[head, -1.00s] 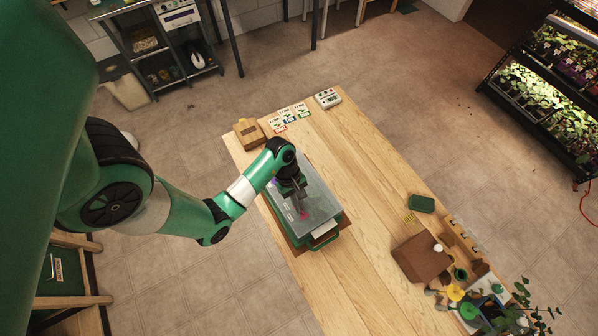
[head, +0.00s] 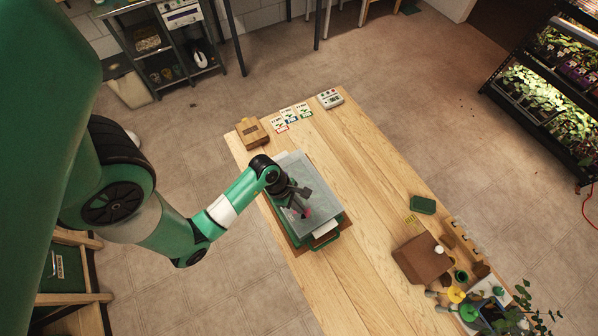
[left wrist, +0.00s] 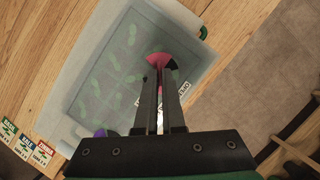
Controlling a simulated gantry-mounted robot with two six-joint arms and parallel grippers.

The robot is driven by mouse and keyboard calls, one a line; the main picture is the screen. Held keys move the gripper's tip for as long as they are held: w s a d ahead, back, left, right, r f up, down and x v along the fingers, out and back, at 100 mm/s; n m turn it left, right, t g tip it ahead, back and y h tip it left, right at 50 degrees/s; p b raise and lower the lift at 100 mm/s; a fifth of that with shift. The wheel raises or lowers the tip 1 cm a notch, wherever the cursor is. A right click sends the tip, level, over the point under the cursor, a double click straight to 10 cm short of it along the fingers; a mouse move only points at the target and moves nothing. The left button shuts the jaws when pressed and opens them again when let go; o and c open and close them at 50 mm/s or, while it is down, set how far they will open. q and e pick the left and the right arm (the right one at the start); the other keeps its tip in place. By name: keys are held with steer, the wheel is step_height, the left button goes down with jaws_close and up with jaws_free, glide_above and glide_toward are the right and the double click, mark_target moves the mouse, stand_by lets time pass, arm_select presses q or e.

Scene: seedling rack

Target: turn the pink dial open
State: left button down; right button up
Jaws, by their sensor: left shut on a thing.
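The pink dial (left wrist: 158,60) sits on the translucent lid (left wrist: 100,70) of a propagator box, near one edge, with a dark patch beside it. In the head view the pink dial (head: 307,212) shows as a small spot at the tip of my left gripper (head: 304,203). In the left wrist view my left gripper (left wrist: 160,75) is shut on the dial, its two fingers close together and covering part of it. A purple dial (left wrist: 101,133) shows near another edge of the lid. My right gripper is not in view.
The box stands on a wooden table (head: 370,230). Seed packets (head: 290,117), a wooden box (head: 252,131) and a small meter (head: 330,98) lie at the far end. A brown box (head: 422,258) and a green container (head: 422,204) stand to the right. The table between is clear.

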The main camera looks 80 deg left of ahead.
arm_select(q)
steer(key=shift+d+n+y, duration=0.1)
steer(key=shift+n+y, duration=0.2)
steer(key=shift+n, duration=0.8)
steer(key=c, duration=1)
jaws_free()
steer(key=v, duration=1.1)
steer(key=shift+s+r, duration=0.25)
steer(key=shift+s, duration=0.05)
steer(key=shift+w+d, duration=0.1)
